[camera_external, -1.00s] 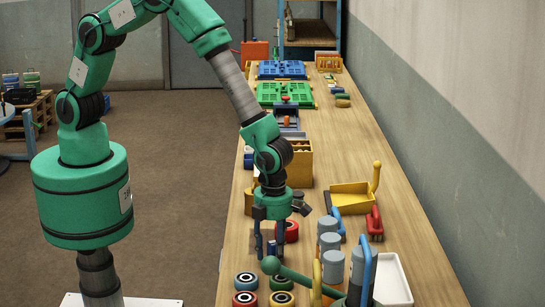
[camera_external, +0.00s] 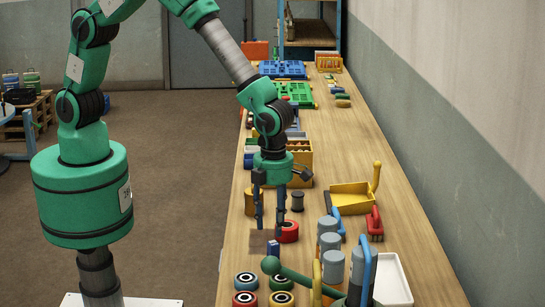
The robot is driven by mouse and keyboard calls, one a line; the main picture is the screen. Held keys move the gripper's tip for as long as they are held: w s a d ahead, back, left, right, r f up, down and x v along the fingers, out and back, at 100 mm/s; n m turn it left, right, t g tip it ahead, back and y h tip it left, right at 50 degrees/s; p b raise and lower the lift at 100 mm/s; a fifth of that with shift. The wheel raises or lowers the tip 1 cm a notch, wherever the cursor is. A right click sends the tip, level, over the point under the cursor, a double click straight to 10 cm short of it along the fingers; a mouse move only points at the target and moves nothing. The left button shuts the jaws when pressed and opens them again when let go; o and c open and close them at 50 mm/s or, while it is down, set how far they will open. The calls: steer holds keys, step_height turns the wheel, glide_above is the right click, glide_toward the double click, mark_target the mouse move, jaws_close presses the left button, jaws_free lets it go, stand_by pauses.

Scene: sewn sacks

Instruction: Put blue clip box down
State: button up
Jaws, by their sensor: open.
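A small blue block, which looks like the blue clip box (camera_external: 273,248), stands on the table by the edge of a flat brown patch (camera_external: 259,239). My gripper (camera_external: 269,224) points straight down above the patch and the box. Its two fingers are apart with nothing visible between them. The box appears clear of the fingertips. The lower part of the box is partly hidden by the round green end of a tool in front of it.
A red roll (camera_external: 288,232) stands close to the right of the fingers. Several rolls (camera_external: 246,281) stand nearer the camera. Grey cylinders (camera_external: 329,243) and a white tray (camera_external: 392,280) are at the right. A yellow dustpan (camera_external: 350,197) lies farther back.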

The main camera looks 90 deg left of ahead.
mark_target(274, 242)
steer(key=shift+r, duration=1.3)
steer(key=s+a+r+n+t, duration=0.1)
steer(key=s+a+r+n, duration=0.3)
steer(key=a+r+n, duration=0.6)
steer(key=s+a+r+n+t, duration=0.1)
steer(key=s+a+r+n, duration=0.35)
steer(key=r, duration=0.95)
steer(key=s+a+r+n+t, duration=0.1)
steer(key=s+a+r+n, duration=0.4)
steer(key=s+a+n, duration=0.3)
steer(key=s+a+r+n+t, duration=0.2)
steer(key=s+a+r+n, duration=0.3)
steer(key=s+a+n, duration=0.4)
steer(key=s, duration=0.6)
steer(key=shift+r+t, duration=0.3)
steer(key=shift+r, duration=0.05)
steer(key=shift+s, duration=0.1)
